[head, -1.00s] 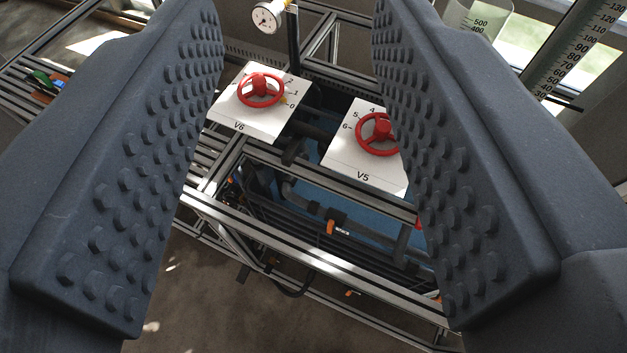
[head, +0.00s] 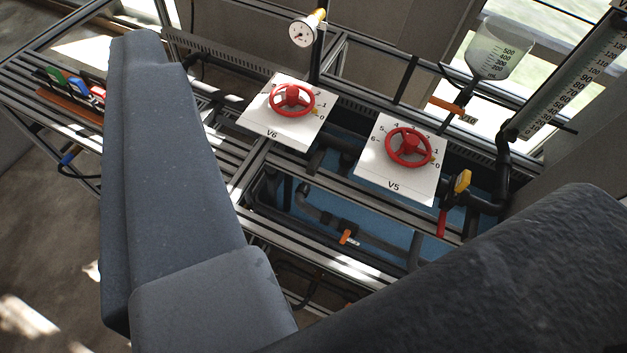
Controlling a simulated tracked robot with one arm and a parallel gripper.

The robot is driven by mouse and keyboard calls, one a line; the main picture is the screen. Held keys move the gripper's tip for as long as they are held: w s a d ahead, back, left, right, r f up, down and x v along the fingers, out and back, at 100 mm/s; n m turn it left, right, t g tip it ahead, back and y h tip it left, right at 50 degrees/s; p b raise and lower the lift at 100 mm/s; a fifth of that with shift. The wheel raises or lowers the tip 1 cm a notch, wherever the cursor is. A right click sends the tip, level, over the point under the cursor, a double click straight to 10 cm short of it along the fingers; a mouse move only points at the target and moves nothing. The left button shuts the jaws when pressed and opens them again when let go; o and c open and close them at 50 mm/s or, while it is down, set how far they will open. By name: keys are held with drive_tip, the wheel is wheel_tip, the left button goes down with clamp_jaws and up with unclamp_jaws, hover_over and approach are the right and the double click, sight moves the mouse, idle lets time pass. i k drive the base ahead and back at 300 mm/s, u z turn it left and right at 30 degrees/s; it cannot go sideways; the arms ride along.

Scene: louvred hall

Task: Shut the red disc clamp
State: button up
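I cannot pick out a red disc clamp for certain. A red handwheel (head: 409,146) stands on the white V5 plate. A second red handwheel (head: 292,98) stands on the white V6 plate. A narrow red part (head: 442,223) shows below a yellow piece (head: 462,182) beside the dark pipe, right of V5. One dark finger of my gripper (head: 150,60) shows on the left, seen from its side, with no pad studs in view. The other fingertip is not clear, so the opening cannot be judged. The gripper touches none of the red parts visibly.
A clear graduated funnel (head: 498,60) and a scale column (head: 575,75) are at the upper right. Orange clips (head: 347,237) sit on the pipes. Metal frame rails surround the blue bay. A large dark form covers the lower right.

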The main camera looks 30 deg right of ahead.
sight(440, 233)
drive_tip(key=z, duration=0.05)
drive_tip(key=k, duration=0.85)
drive_tip(key=z, duration=0.65)
drive_tip(key=i, duration=1.05)
drive_tip(key=u, duration=0.05)
